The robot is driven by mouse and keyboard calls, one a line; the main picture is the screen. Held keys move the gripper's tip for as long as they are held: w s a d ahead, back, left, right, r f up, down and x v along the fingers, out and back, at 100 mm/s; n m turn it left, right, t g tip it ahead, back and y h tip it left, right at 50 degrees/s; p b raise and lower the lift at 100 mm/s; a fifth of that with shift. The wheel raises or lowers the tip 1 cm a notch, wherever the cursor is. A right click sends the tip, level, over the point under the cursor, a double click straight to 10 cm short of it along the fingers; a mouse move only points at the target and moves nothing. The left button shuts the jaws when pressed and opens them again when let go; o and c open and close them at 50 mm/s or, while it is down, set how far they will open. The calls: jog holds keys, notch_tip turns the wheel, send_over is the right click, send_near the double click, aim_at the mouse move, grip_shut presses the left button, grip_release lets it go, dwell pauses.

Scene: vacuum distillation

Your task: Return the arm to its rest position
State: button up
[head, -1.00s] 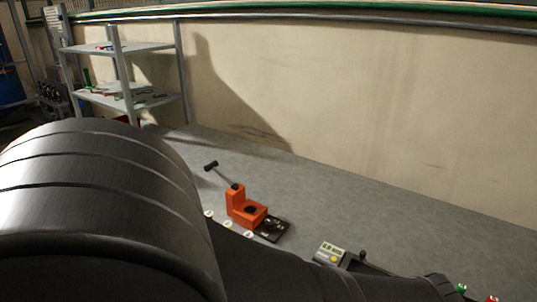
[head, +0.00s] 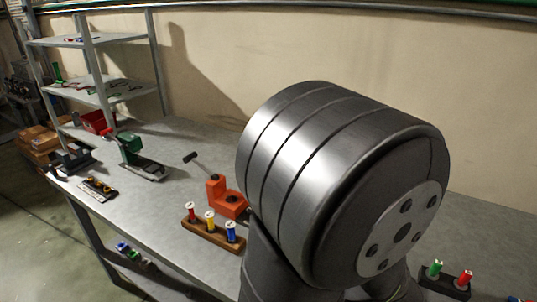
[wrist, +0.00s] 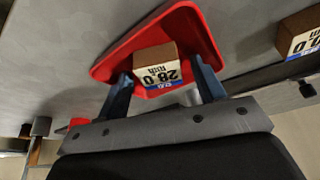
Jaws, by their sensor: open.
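My gripper (wrist: 160,72) shows in the wrist view, its two blue fingers spread apart. Between and beyond the fingertips is a brown box (wrist: 158,66) with a white label reading 28.0, resting in a red tray (wrist: 205,38). A gap shows between each finger and the box. In the head view a large dark arm link of mine fills the middle right and hides part of the bench (head: 170,212). The gripper itself does not show there.
An orange-red device (head: 224,199) and a wooden block with coloured vials (head: 213,232) stand close left of my arm. A green device (head: 131,147) and a shelf rack (head: 128,90) are farther left. A second labelled box (wrist: 298,35) lies right in the wrist view.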

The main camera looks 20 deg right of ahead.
notch_tip(320, 180, up, 4)
jog(key=shift+r, duration=0.15)
jog(key=s+a+r, duration=0.3)
jog(key=s+r, duration=0.4)
jog(key=s, duration=0.4)
jog(key=shift+n, duration=0.3)
jog(key=shift+w+d+f, duration=0.1)
jog(key=shift+w+d, duration=0.05)
jog(key=shift+w, duration=1.05)
jog(key=shift+w+d+f, duration=0.1)
jog(key=shift+w, duration=1.1)
jog(key=shift+s, duration=2.3)
jog(key=w+d+f, duration=0.1)
jog(key=w+f, duration=0.2)
jog(key=w, duration=0.2)
jog(key=shift+w+d+f, duration=0.15)
jog(key=shift+f, duration=0.1)
jog(key=shift+m, duration=0.4)
